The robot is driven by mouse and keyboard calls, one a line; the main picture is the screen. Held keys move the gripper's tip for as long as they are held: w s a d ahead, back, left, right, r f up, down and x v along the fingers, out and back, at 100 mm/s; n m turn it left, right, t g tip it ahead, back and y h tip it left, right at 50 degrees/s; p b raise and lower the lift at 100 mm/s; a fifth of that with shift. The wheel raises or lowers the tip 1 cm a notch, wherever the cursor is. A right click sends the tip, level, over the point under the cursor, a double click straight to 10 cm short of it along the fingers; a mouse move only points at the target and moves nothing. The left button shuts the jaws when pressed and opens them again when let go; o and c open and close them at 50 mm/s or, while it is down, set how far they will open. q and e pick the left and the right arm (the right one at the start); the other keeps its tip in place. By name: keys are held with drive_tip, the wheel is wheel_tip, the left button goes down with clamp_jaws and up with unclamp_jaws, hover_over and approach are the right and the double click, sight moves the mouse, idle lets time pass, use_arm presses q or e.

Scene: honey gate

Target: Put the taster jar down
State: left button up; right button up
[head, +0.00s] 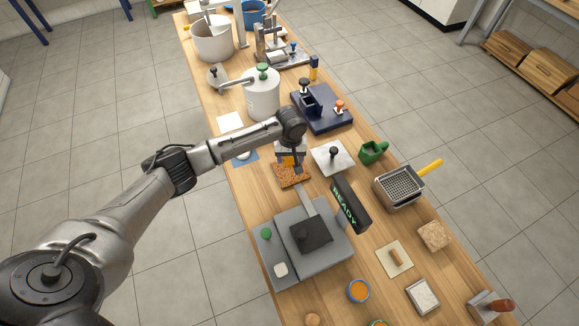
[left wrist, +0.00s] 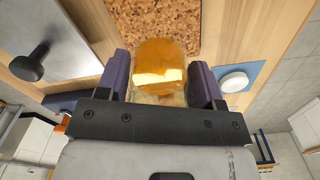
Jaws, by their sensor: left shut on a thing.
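The taster jar (left wrist: 160,72) is a small clear jar with amber honey and a pale piece in it. My left gripper (head: 291,160) is shut on it; the two purple fingers flank the jar in the left wrist view (left wrist: 163,85). In the head view the fingers mostly hide the jar. The jar is at the far edge of a brown speckled cork mat (head: 292,178), which also shows in the left wrist view (left wrist: 155,18). I cannot tell whether the jar touches anything below. My right gripper is not in view.
A grey scale-like machine (head: 325,258) with a dark "READY" display (head: 350,205) stands nearer. A pale plate with a black knob (head: 333,157) lies to the right. A blue mat with a white disc (left wrist: 235,80) lies beside the jar. A white tank (head: 262,98) stands farther back.

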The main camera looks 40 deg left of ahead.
sight(290, 170)
use_arm(q)
drive_tip(key=shift+f+b, duration=0.5)
drive_tip(key=shift+f, duration=1.9)
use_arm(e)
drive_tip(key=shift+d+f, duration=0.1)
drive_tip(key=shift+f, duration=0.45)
use_arm(q)
drive_tip(key=shift+f, duration=0.1)
drive_tip(key=o, duration=1.3)
drive_tip(key=shift+f, duration=0.1)
wheel_tip(290, 170, up, 12)
drive_tip(key=shift+r+p, duration=0.2)
drive_tip(key=shift+p, duration=0.95)
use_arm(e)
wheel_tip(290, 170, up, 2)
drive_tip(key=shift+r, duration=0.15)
